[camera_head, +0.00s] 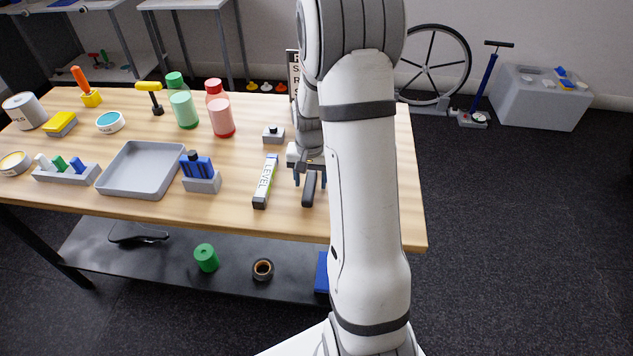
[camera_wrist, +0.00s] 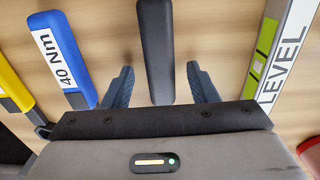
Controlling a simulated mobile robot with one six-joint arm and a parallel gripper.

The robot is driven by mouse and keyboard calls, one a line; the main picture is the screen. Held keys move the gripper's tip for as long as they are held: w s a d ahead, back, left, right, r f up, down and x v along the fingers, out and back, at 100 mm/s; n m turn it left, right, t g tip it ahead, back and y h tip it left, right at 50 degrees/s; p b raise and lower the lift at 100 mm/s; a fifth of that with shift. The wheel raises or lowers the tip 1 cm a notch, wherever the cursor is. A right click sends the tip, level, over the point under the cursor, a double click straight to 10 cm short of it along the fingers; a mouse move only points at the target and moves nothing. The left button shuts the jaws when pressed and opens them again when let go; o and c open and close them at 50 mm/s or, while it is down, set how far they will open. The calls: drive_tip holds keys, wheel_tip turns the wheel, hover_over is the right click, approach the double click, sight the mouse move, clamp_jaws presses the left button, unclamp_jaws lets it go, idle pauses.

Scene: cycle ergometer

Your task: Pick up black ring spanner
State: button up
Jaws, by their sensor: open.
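The black ring spanner (camera_wrist: 155,45) shows as a dark, rounded, handle-like bar in the wrist view. It lies on the wooden table, between the two blue-grey fingers of my gripper (camera_wrist: 160,72). The fingers are open, with a visible gap on each side of the bar. Its lower part is hidden behind the gripper body, and I see no ring end. In the head view the black bar (camera_head: 309,190) lies near the table's front edge, with my gripper (camera_head: 309,178) over its far part. My arm hides part of this area.
A spirit level (camera_wrist: 287,50) lies close on the right in the wrist view. A blue handle marked 40 Nm (camera_wrist: 62,58) and a yellow handle (camera_wrist: 12,88) lie to the left. In the head view, a blue-tool holder (camera_head: 202,181) and grey tray (camera_head: 142,168) stand farther left.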

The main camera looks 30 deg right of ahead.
sight(311, 181)
drive_tip(key=shift+c, duration=0.2)
clamp_jaws()
idle(0.3)
drive_tip(key=shift+r, duration=0.1)
wheel_tip(311, 181, up, 18)
idle(0.5)
